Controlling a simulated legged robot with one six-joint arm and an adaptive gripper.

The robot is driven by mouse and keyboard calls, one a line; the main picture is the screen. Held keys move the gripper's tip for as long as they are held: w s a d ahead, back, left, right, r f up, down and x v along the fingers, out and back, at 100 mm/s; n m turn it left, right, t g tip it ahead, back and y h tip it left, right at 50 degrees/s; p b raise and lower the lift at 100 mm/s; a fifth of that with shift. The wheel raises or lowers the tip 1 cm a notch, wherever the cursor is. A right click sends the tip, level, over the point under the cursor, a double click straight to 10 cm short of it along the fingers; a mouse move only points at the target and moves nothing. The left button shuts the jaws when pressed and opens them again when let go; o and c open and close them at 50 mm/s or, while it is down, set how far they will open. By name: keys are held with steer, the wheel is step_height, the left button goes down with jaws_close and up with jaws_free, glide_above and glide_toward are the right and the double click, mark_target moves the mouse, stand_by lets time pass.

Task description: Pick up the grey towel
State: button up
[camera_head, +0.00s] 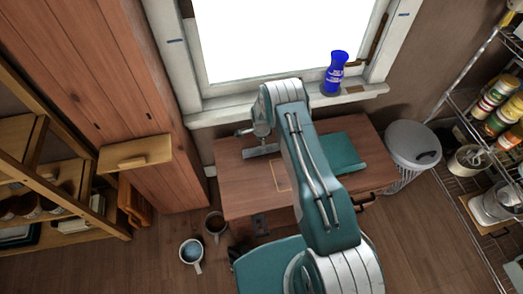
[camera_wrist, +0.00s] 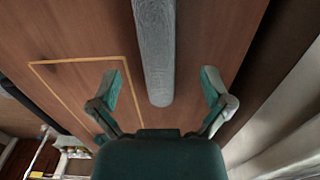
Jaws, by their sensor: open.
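The grey towel (camera_wrist: 158,50) looks like a slim roll with a rounded end. In the wrist view it runs from the top edge down between my two fingers. In the head view the towel (camera_head: 262,151) lies on the wooden table, towards its left side. My gripper (camera_wrist: 160,80) is open, one finger on each side of the towel, with a gap on both sides. In the head view my gripper (camera_head: 261,131) is just above the towel. My arm hides part of the table.
A yellow outline (camera_wrist: 75,62) marks the table (camera_head: 235,190). A folded teal cloth (camera_head: 342,153) lies right of my arm. A blue container (camera_head: 336,72) stands on the windowsill. A grey bin (camera_head: 412,145) and wire shelves stand right; two mugs sit on the floor.

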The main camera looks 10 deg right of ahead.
mark_target(261, 147)
step_height(261, 147, down, 4)
steer(key=shift+d+r, duration=0.1)
steer(key=shift+d, duration=0.05)
steer(key=shift+f, duration=0.3)
steer(key=shift+c, duration=0.3)
steer(key=shift+s, duration=0.1)
steer(key=c, duration=1.2)
